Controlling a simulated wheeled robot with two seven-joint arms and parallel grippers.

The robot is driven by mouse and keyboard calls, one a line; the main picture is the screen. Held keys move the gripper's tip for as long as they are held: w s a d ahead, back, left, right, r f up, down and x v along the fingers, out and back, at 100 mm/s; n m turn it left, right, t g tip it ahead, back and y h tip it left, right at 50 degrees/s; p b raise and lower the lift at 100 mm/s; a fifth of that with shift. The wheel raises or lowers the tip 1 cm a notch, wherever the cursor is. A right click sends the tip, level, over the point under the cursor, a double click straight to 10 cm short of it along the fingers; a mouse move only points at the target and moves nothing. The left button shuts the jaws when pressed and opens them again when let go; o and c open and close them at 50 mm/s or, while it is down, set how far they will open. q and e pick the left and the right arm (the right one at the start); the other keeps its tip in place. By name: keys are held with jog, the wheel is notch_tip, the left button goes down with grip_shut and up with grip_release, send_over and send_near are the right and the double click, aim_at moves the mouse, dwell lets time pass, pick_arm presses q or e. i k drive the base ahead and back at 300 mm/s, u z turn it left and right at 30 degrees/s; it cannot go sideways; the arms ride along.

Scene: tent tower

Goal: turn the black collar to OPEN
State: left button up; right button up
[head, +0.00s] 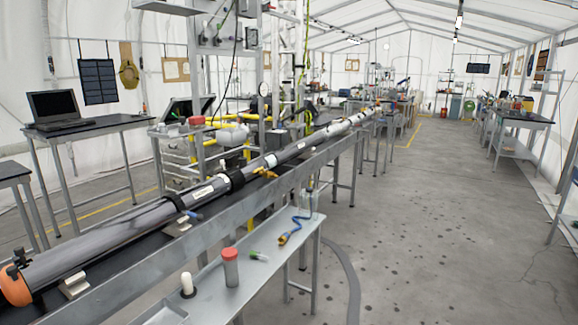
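A long grey tube (140,220) lies along a dark rail bench, running from the lower left into the distance. A thick black collar (236,179) wraps around the tube near the middle of the view. A narrower black band (177,202) with a blue-tipped handle (194,216) sits closer to me. I cannot read any OPEN marking or tell which way the collar is turned. Neither of my grippers is in view.
An orange end piece (15,287) is at the tube's near end. The floor (440,240) on the right is clear.

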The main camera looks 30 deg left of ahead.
aim_at(237, 178)
jog(key=i, duration=0.95)
jog(key=u, duration=0.75)
jog(key=i, duration=1.5)
jog(key=u, duration=1.15)
